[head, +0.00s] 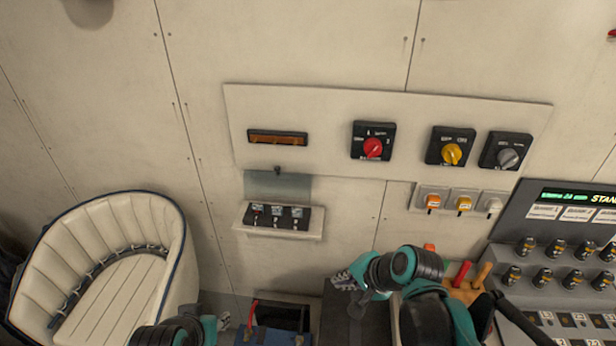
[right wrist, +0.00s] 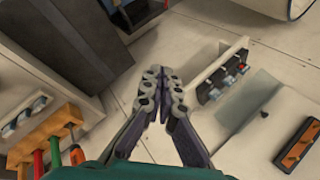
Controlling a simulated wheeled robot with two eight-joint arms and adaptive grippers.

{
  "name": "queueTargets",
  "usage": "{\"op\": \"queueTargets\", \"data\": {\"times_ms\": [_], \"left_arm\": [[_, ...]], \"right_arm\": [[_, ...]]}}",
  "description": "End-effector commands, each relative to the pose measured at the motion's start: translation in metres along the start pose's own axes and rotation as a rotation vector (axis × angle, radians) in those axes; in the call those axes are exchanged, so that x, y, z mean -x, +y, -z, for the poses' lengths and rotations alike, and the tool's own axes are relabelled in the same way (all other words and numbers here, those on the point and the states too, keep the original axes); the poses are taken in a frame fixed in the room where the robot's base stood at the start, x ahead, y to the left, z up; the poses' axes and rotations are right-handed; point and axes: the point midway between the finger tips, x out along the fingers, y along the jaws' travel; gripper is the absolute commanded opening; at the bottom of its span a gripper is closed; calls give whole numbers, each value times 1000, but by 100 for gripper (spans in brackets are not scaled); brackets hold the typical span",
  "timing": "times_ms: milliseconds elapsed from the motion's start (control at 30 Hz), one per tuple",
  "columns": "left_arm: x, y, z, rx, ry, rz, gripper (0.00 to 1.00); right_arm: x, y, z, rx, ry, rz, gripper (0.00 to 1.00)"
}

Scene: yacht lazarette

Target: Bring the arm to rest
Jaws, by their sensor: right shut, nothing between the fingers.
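My right arm reaches in from the bottom right of the head view, and its right gripper (head: 343,281) points left below the wall panels. In the right wrist view the two fingers of the right gripper (right wrist: 163,82) are closed together with nothing between them. My left gripper (head: 224,320) shows only as a small grey tip at the bottom edge of the head view, beside its dark and teal wrist. Its jaws are too small and cut off to read.
A wall panel (head: 320,105) carries red, yellow and grey rotary switches. Below it are a toggle switch shelf (head: 277,215) with a flipped-up clear cover and several small switches. A white seat (head: 110,260) stands left, a console (head: 560,235) right. A tool rack (right wrist: 45,138) lies near the right wrist.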

Motion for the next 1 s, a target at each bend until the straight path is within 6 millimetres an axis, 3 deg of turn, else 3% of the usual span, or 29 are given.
{"op": "queueTargets", "data": {"times_ms": [300, 433, 600, 1000], "left_arm": [[-68, 0, -49, 0, 0, 0, 36], [-86, 0, -62, 0, 0, 0, 36], [-94, 0, -68, 0, 0, 0, 36], [-92, 0, -66, 0, 0, 0, 36]], "right_arm": [[-32, 106, -6, 580, 182, -163, 0], [-37, 137, -5, 798, 234, -237, 0], [-38, 153, -3, 941, 264, -291, 0], [-35, 152, -2, 955, 267, -296, 0]]}}
